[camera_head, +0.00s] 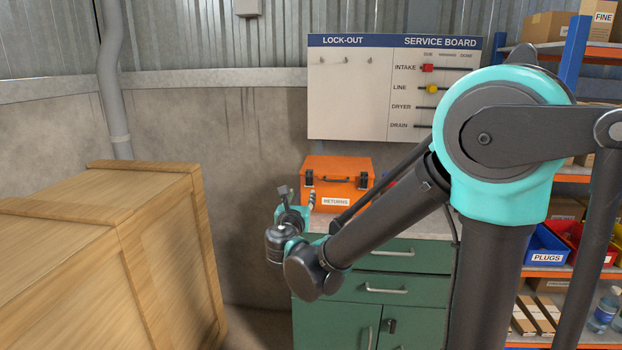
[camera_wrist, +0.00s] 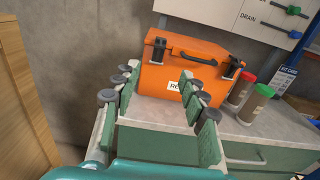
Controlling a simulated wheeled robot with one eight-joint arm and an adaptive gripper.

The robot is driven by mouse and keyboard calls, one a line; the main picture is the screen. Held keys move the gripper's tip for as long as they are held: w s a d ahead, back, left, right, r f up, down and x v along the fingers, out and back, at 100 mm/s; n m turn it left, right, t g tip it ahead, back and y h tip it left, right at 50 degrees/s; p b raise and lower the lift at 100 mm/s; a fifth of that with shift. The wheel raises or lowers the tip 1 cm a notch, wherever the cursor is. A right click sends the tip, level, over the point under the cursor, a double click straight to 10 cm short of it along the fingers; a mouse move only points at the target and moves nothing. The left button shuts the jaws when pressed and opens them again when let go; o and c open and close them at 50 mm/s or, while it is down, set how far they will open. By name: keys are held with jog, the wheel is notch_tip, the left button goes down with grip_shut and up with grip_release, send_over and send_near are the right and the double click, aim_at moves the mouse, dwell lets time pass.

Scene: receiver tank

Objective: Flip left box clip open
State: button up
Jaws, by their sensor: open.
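The orange box (camera_head: 345,166) labelled RETURNS stands on the counter below the service board, lid down. It also shows in the wrist view (camera_wrist: 190,52). It has a dark handle (camera_wrist: 196,58) on its front. The left clip (camera_wrist: 157,50) is a dark latch at the front left of the lid seam; the right clip (camera_wrist: 233,67) is its twin. Whether either is latched is too small to tell. My gripper (camera_wrist: 157,85) is open and empty, in front of the box, apart from it. Its fingers spread toward the front face, the right one overlapping the box's lower front in view.
Red-lidded (camera_wrist: 242,90) and green-lidded (camera_wrist: 265,90) jars stand right of the box on the pale counter (camera_wrist: 150,112). Green drawers (camera_head: 415,255) are below. A large wooden crate (camera_head: 165,235) stands at the left. Shelves with bins (camera_head: 545,245) are at the right.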

aim_at(308, 176)
jog(key=w, duration=1.5)
jog(key=shift+w+d, duration=0.3)
jog(key=shift+w, duration=0.05)
grip_shut()
